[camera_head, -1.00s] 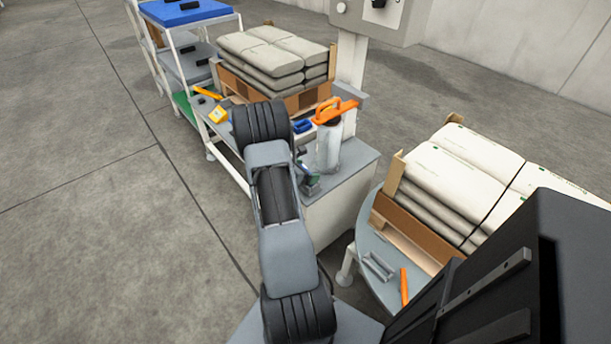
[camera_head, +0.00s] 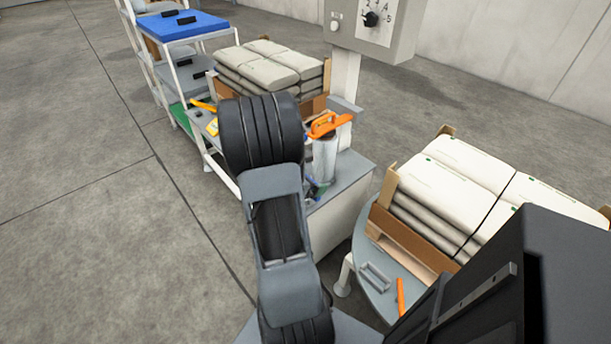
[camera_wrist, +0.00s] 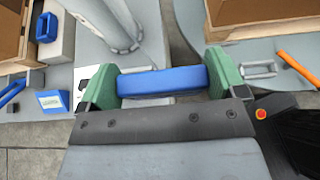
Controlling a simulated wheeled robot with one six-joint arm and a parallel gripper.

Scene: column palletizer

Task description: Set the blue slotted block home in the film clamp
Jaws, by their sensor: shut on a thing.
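The blue block (camera_wrist: 162,81) lies crosswise between the green jaws of my gripper (camera_wrist: 162,78) in the wrist view. The jaws are shut on its two ends. Its slot does not show clearly. A grey open bracket (camera_wrist: 258,71), perhaps the film clamp, lies on the round grey table to the right of my gripper. The same bracket shows in the head view (camera_head: 376,275). The block is apart from it. In the head view my arm hides most of my gripper.
An orange bar (camera_head: 401,296) lies beside the bracket, in front of stacked white sacks (camera_head: 455,190). A film roll with an orange handle (camera_head: 327,125) stands on the worktop. Another blue part (camera_wrist: 46,27) sits on a pale block. A control box (camera_head: 372,25) stands behind.

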